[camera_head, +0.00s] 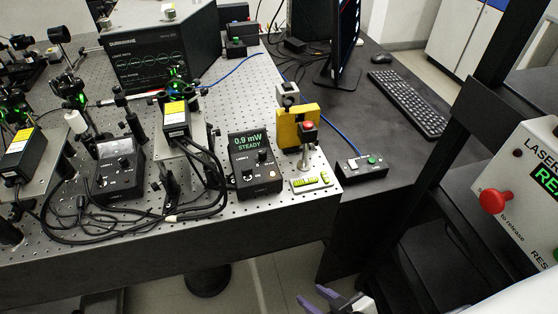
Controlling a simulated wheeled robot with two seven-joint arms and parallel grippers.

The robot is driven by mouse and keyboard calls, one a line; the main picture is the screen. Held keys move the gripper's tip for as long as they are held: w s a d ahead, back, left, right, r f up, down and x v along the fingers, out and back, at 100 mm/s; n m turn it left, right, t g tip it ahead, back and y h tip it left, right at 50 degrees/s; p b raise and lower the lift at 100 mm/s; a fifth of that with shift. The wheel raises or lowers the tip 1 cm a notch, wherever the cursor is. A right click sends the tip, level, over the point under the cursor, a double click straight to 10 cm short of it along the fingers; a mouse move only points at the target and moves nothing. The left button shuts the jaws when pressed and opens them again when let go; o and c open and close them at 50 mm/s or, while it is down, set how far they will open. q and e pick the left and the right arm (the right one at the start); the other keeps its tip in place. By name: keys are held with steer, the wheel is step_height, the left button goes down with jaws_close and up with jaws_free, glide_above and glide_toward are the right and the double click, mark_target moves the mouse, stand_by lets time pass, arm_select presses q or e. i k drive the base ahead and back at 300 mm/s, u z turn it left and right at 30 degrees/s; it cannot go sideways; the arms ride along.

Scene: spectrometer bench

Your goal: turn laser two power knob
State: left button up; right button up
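A black control box (255,178) stands near the front right of the perforated bench. Its green display reads "0.9 mW STEADY", and a small dark knob (262,156) shows below the display. The box's small label is too small to read surely. A second black control box (119,180) with a needle meter stands to its left. My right gripper (317,298) is at the bottom edge, in front of and below the bench, apart from both boxes. Its fingertips are spread with nothing between them. My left gripper is not in view.
Black cables (150,215) loop on the bench between the boxes. A sloped panel with a red stop button (493,201) is at the right. The bench's front edge (150,250) is clear.

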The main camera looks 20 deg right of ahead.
mark_target(263, 153)
steer(key=k, duration=1.4)
steer(key=z, duration=0.25)
steer(key=i, duration=1.7)
